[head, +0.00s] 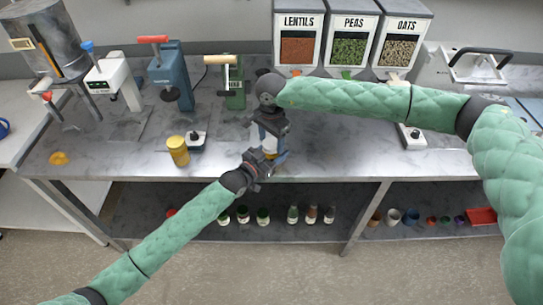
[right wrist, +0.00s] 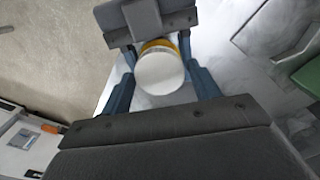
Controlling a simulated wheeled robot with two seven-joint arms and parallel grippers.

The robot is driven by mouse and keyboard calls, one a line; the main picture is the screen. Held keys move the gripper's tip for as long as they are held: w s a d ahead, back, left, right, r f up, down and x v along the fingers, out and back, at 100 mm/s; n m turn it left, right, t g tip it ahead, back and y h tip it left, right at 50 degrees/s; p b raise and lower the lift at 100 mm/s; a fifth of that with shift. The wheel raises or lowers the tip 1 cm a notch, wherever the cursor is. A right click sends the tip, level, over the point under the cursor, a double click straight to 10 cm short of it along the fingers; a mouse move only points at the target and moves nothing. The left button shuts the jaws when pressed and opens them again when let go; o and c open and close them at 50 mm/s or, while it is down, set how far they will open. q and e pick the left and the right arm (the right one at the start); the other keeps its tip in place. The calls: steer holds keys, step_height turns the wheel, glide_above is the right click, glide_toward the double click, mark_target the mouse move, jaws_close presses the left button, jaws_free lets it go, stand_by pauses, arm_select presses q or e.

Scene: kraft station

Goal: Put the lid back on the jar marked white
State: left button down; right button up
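A small jar (right wrist: 158,46) with a white round top (right wrist: 160,72) and a yellow band shows between the fingers in the right wrist view. In the head view it is mostly hidden by my grippers near the table's front edge. My left gripper (head: 262,163) comes in from the front, with its fingers on both sides of the jar. My right gripper (head: 271,148) points down from above, its blue fingers on either side of the white top with small gaps visible. I cannot read a mark on this jar, or tell whether the white top is a lid.
A yellow piece (head: 59,158) lies farther left. Presses and lentil, pea and oat dispensers (head: 298,45) line the back. Several small bottles stand on the shelf below.

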steer(key=c, duration=0.7)
steer(key=o, duration=1.2)
steer(key=shift+c, duration=0.2)
step_height(320, 180, up, 12)
